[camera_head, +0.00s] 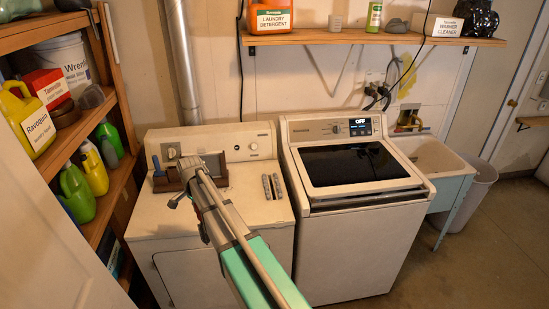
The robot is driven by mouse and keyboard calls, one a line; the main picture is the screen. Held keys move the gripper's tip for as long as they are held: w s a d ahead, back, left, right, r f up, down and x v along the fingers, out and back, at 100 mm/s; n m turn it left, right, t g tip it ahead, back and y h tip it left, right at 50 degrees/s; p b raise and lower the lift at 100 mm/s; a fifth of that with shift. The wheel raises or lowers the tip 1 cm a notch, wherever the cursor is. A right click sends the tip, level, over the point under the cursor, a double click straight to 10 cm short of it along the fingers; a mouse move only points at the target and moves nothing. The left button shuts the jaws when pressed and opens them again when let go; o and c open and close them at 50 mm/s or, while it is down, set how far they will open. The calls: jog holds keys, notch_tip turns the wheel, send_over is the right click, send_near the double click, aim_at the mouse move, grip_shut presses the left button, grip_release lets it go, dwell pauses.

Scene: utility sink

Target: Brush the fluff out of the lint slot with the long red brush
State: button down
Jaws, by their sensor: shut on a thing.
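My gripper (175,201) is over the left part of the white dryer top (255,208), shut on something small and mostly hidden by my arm. A sliver of red (198,213) shows beside my arm; it is too small to tell whether it is the long red brush. A dark brown box-like thing (176,179) with a blue thing (158,171) at its left stands at the back left of the dryer top, partly behind my arm. Two short grey strips (272,187) lie on the dryer top at the right. I cannot make out the lint slot or any fluff.
A white washer (345,250) with a dark lid stands right of the dryer. A wooden shelf unit (67,140) with bottles and a bucket is close on the left. A wall shelf (370,39) hangs above. A sink (430,160) stands right. The dryer's front right top is clear.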

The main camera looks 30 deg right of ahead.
aim_at(203, 226)
notch_tip(203, 226, down, 8)
jog(key=b, duration=0.7)
jog(key=shift+f, duration=0.15)
jog(key=shift+d, duration=0.2)
